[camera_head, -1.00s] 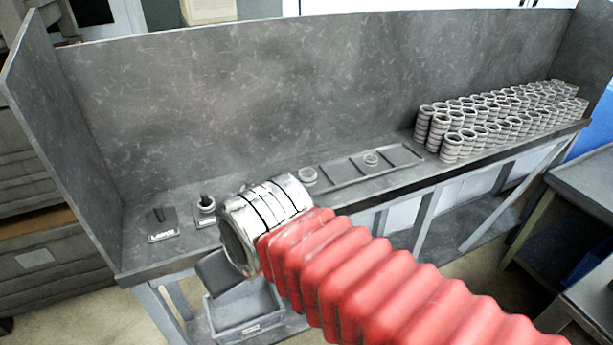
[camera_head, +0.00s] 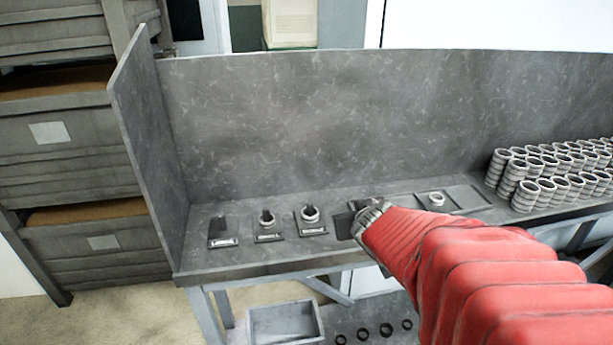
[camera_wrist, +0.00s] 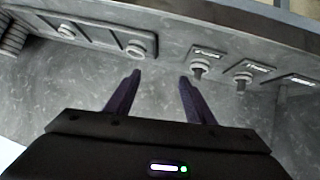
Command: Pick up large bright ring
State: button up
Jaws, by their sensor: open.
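A bright silver ring (camera_wrist: 135,48) lies in the tray compartment nearest the labelled stands in the wrist view; in the head view my arm hides it. A second bright ring (camera_head: 436,199) lies farther along the tray and also shows in the wrist view (camera_wrist: 67,30). I cannot tell which of them is the large one. My gripper (camera_wrist: 157,75) is open and empty, its fingers apart over the bench. The near ring is beyond the left fingertip, not between the fingers. In the head view the fingers are hidden behind my wrist.
Three labelled stands are left of the tray (camera_head: 478,207). The right stand (camera_head: 311,230) and middle stand (camera_head: 268,236) hold rings; the left stand (camera_head: 221,232) looks empty. Stacked rings (camera_head: 550,172) fill the right. A back wall (camera_head: 330,120) and side panel (camera_head: 148,150) bound the bench.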

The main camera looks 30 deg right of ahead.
jog(key=d+f+t, duration=0.1)
jog(key=d, duration=0.2)
jog(key=d+f, duration=0.2)
jog(key=d, duration=0.1)
jog(key=d+f+t, duration=0.1)
jog(key=d+f, duration=0.1)
jog(key=d, duration=0.1)
jog(key=shift+s+d+m+t, duration=0.1)
jog(key=shift+d+m+t, duration=0.2)
jog(key=shift+s+d+f+y, duration=0.1)
jog(key=shift+d+f+y, duration=0.05)
jog(key=shift+y, duration=0.15)
jog(key=shift+x, duration=4.3)
jog(key=shift+r+x, duration=0.1)
jog(key=shift+x, duration=1.2)
jog(key=shift+r+x, duration=0.15)
jog(key=shift+x, duration=1.15)
jog(key=shift+c, duration=0.5)
